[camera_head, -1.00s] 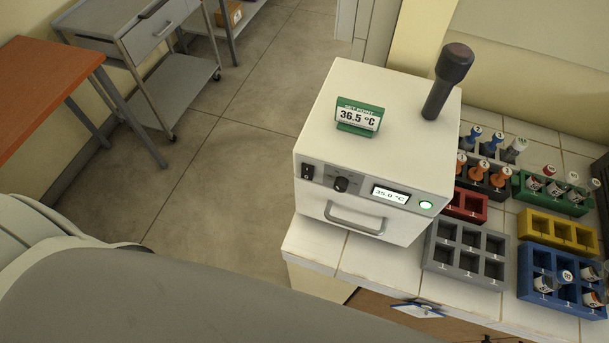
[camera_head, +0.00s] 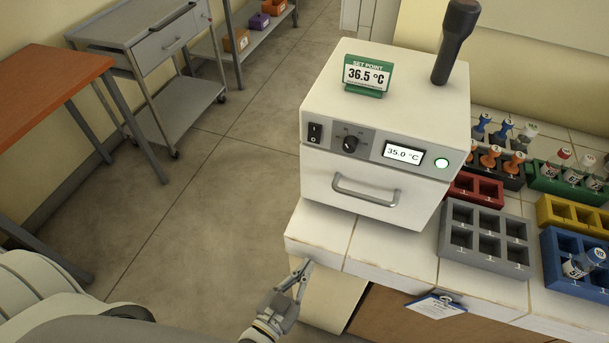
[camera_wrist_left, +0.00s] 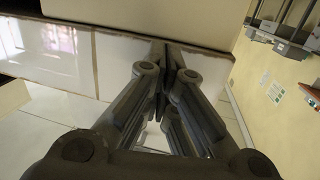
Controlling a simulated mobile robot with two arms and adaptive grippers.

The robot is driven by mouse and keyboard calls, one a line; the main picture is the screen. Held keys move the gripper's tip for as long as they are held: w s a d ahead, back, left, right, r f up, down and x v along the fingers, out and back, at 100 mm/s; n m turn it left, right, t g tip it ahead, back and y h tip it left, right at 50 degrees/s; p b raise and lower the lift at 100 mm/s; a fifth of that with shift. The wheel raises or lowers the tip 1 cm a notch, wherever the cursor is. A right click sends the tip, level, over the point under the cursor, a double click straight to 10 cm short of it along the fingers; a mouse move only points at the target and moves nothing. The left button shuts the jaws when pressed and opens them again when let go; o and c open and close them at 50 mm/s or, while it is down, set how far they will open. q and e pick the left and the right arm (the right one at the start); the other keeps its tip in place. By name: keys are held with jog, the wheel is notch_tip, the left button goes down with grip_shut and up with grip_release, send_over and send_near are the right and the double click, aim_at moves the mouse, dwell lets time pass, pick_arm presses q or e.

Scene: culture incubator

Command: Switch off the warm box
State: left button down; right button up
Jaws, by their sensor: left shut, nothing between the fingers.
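The warm box (camera_head: 385,130) is a white cabinet on the tiled counter. Its front panel has a black rocker switch (camera_head: 315,133) at the left, a dark knob (camera_head: 350,144), a display (camera_head: 403,153) reading 35.0 °C and a lit green button or lamp (camera_head: 441,163). Below is a drawer or door with a grey handle (camera_head: 366,192). A green set point sign (camera_head: 367,75) reading 36.5 °C stands on top. My left gripper (camera_head: 303,268) is shut and empty, below and left of the box, by the counter's front edge. The left wrist view shows its closed fingers (camera_wrist_left: 168,62). My right gripper is out of view.
Right of the box are a grey rack (camera_head: 487,237), red, green, yellow and blue racks, and several capped tubes. A dark-handled object (camera_head: 455,40) stands on the box. A tag (camera_head: 436,305) hangs at the counter edge.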

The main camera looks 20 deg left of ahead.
aim_at(314, 133)
pick_arm(q)
jog(key=s+a+r+n+t+y+b, duration=0.1)
jog(key=r+t, duration=0.3)
jog(key=r, duration=0.8)
jog(key=s+a+r+n+t+y+b, duration=0.1)
jog(key=r+t, duration=0.3)
jog(key=r, duration=0.9)
jog(key=shift+s+a+r+n+t+y, duration=0.2)
jog(key=shift+s+a+n+t+y, duration=0.2)
jog(key=shift+s+y, duration=0.2)
jog(key=shift+d, duration=0.1)
jog(key=w+f+p+x, duration=0.1)
jog(key=p+x, duration=0.3)
jog(key=x, duration=0.8)
jog(key=shift+w+f+p, duration=0.35)
jog(key=shift+w+f, duration=0.05)
jog(key=shift+w, duration=0.3)
